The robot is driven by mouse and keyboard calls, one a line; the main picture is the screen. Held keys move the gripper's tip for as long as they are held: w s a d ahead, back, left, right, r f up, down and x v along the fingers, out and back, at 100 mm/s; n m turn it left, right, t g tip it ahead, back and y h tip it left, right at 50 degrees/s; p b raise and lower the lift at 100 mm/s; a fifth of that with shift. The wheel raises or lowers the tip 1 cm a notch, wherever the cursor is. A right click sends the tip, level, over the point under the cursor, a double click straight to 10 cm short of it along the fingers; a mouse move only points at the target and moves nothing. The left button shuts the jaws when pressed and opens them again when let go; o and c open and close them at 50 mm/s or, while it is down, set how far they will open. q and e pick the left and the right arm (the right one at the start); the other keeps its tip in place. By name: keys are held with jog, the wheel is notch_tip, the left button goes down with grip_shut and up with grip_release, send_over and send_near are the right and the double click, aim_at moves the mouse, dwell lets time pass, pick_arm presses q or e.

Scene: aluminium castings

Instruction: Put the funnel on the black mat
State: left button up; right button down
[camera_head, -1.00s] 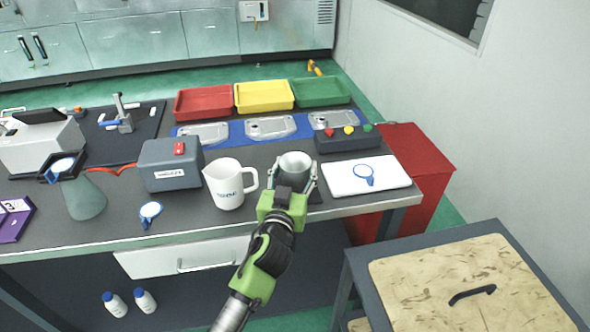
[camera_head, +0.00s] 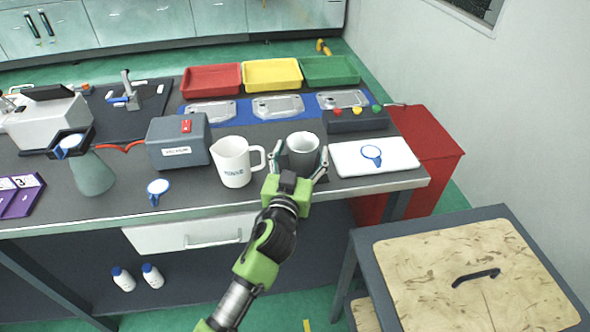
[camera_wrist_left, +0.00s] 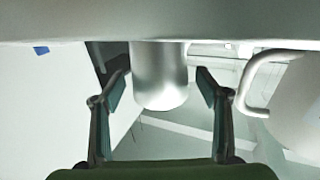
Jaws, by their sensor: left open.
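A grey, open-topped round vessel (camera_head: 303,146) stands near the front edge of the table; I take it for the funnel, though no spout shows. My left gripper (camera_head: 300,166) is open at its front side, with one finger to each side of it. In the left wrist view, which is upside down, the vessel (camera_wrist_left: 160,75) sits between the spread fingers (camera_wrist_left: 160,92), with a gap showing on both sides. The black mat (camera_head: 152,112) lies at the back left of the table, with a small clamp-like tool on it. My right gripper is not in view.
A white jug (camera_head: 232,165) stands close left of the gripper, its handle towards it. A white board (camera_head: 400,150) lies to the right, a button box (camera_head: 357,122) behind. A grey box (camera_head: 178,145) and a grey-green cone (camera_head: 92,176) stand farther left.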

pick_arm(q)
jog(key=s+a, duration=0.2)
jog(key=s, duration=0.8)
jog(key=shift+s+b, duration=0.15)
jog(key=shift+b, duration=0.25)
jog(key=shift+r, duration=0.1)
